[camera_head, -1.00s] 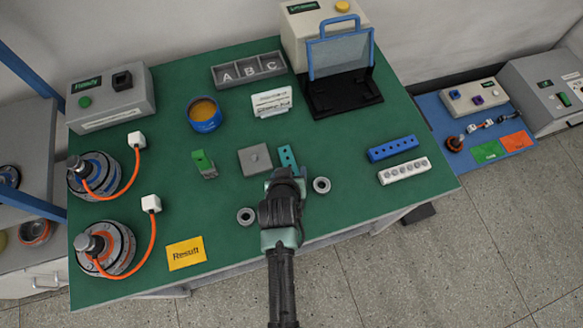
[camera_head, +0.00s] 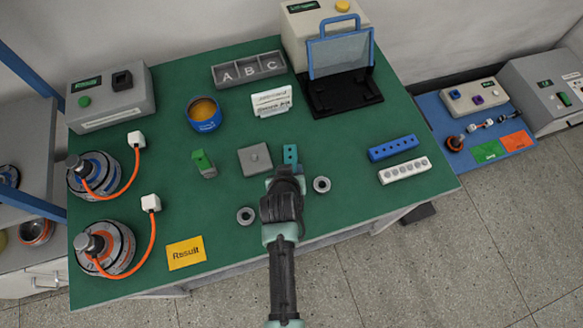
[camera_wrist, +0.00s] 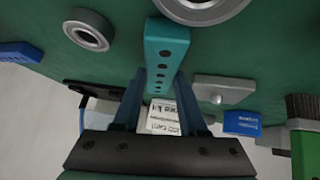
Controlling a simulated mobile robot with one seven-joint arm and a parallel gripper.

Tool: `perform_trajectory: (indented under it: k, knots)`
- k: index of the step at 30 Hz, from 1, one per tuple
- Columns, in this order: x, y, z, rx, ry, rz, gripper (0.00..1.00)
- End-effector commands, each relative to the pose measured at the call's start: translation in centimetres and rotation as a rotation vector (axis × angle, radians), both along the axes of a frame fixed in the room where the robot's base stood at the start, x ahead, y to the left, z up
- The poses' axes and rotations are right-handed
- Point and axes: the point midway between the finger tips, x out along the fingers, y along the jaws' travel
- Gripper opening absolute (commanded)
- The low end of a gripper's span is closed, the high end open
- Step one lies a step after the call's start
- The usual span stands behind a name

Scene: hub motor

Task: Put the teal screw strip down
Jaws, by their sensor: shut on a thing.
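The teal screw strip (camera_wrist: 166,45) is a narrow bar with a row of dark holes. In the wrist view it lies between the two fingers of my gripper (camera_wrist: 162,95), which is shut on it. In the head view the strip's far end (camera_head: 290,155) sticks out beyond my gripper (camera_head: 287,175), over the green table (camera_head: 340,210). The rest of the strip is hidden there by my gripper and wrist. I cannot tell whether the strip touches the table.
A grey plate with a knob (camera_head: 255,159) is just left of the strip. Grey rings (camera_head: 321,184) (camera_head: 245,216) lie on both sides of my wrist. A blue strip (camera_head: 393,148) and a white strip (camera_head: 404,170) lie to the right, with bare table between.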

Motion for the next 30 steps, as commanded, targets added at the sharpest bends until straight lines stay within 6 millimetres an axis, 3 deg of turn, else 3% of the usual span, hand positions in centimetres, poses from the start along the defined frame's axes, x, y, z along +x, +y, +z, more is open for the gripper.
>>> perform_trajectory:
  k: [8,23,26,30]
  knots:
    - [-0.1,0.0,0.5,0.001,0.002,0.000,0.00]
    - [0.0,0.0,8.8,0.000,-0.002,0.002,0.00]
    - [-0.9,0.0,9.4,0.001,0.005,0.010,0.00]
    - [-3.7,-0.1,9.3,0.005,0.009,0.043,0.00]
